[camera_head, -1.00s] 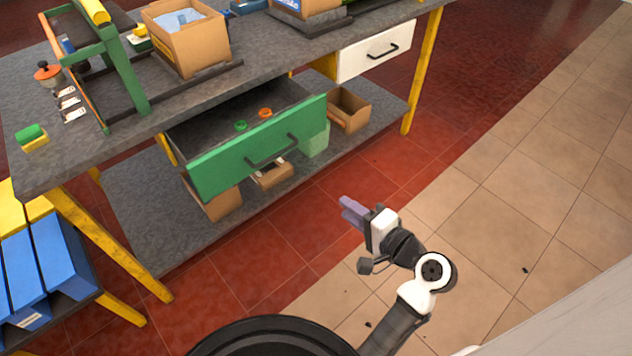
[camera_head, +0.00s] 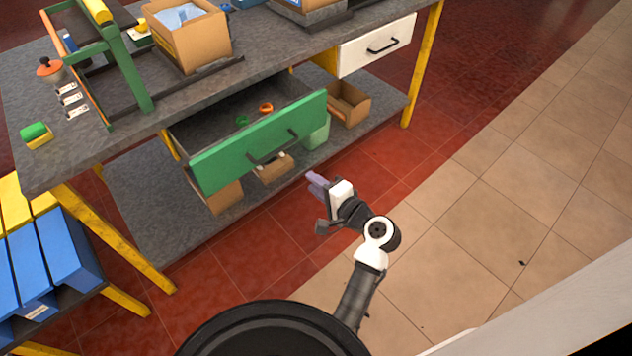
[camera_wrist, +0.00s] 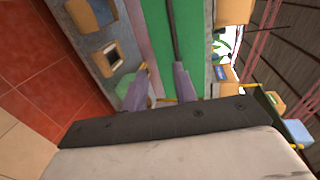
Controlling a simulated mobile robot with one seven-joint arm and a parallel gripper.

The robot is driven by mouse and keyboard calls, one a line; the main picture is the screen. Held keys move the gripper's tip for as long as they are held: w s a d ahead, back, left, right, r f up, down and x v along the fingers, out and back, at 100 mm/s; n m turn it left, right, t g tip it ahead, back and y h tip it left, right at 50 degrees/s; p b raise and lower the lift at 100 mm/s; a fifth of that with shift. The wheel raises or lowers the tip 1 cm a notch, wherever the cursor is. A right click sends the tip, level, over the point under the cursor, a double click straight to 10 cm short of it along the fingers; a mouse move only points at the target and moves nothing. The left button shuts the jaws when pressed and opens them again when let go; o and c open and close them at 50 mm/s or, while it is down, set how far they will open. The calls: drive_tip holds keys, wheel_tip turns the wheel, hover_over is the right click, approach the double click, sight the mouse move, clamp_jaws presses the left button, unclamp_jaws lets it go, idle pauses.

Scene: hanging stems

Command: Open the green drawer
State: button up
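The green drawer (camera_head: 225,162) stands pulled out from under the grey workbench, with two small rings, one green and one orange, inside it. Its dark bar handle (camera_head: 272,148) is on the front face. My gripper (camera_head: 317,181) is in front of the drawer, to the right of and below the handle in the head view, apart from it. In the wrist view, my gripper's two purple fingers (camera_wrist: 160,88) are spread with nothing between them. The green drawer front (camera_wrist: 193,45) and the dark handle (camera_wrist: 174,35) show beyond the fingertips.
A white drawer (camera_head: 375,46) is shut at the bench's right. Small cardboard boxes (camera_head: 348,104) stand on the lower shelf. Yellow bench legs (camera_head: 115,237) and blue binders (camera_head: 62,250) are at the left. The tiled floor on the right is clear.

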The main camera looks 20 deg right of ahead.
drive_tip(key=shift+w, duration=0.2)
drive_tip(key=shift+c, duration=0.3)
clamp_jaws()
idle(1.0)
drive_tip(key=shift+o, duration=0.3)
unclamp_jaws()
drive_tip(key=b+v, duration=0.2)
drive_tip(key=v, duration=1.1)
drive_tip(key=shift+s, duration=0.45)
